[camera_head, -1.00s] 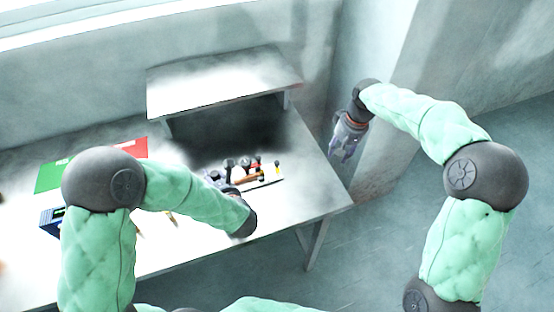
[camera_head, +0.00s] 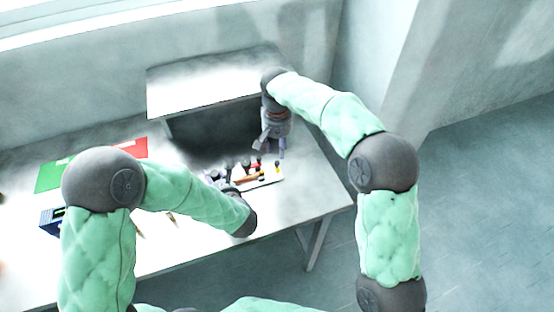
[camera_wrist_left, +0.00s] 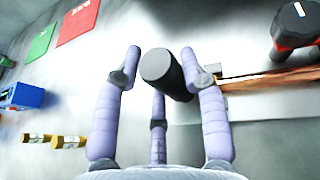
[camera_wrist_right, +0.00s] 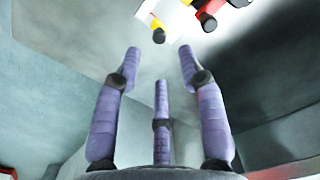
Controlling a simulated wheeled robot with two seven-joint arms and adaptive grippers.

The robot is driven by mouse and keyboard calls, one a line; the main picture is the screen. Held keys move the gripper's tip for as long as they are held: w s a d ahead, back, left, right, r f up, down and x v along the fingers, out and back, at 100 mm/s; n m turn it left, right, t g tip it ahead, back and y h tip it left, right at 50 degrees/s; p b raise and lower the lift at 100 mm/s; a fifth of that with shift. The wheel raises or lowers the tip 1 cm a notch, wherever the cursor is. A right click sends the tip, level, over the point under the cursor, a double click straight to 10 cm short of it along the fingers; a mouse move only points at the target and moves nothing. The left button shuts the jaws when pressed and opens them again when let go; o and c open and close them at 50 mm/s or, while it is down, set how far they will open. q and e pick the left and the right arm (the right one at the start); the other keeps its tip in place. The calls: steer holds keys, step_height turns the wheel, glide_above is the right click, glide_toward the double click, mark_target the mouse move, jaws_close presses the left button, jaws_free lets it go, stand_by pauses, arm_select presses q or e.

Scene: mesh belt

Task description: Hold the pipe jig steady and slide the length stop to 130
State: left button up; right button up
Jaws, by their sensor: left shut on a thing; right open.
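The pipe jig (camera_head: 274,181) lies on the table's right part, with a white base, an orange-brown bar and black, red and yellow fittings. My left gripper (camera_head: 222,180) is at its left end. In the left wrist view my left gripper (camera_wrist_left: 165,62) has its fingers shut around a black cylindrical handle (camera_wrist_left: 163,72). A black-and-red knob (camera_wrist_left: 296,24) stands beyond it; I cannot tell which fitting is the length stop. My right gripper (camera_head: 269,148) is open and empty, just behind the jig. In the right wrist view the jig's yellow-and-black fitting (camera_wrist_right: 158,34) shows beyond the open fingers (camera_wrist_right: 160,60).
A raised shelf (camera_head: 220,85) stands at the table's back, close to my right gripper. Green (camera_head: 54,175) and red (camera_head: 133,147) mats lie at left. A blue box (camera_wrist_left: 22,97) and small brass-coloured cylinders (camera_wrist_left: 66,141) are also left. The table's right front is clear.

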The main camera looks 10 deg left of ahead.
mark_target(277, 161)
step_height(277, 161, down, 7)
steer(key=shift+r, duration=0.1)
stand_by(0.3)
jaws_close()
steer(key=shift+a, duration=0.1)
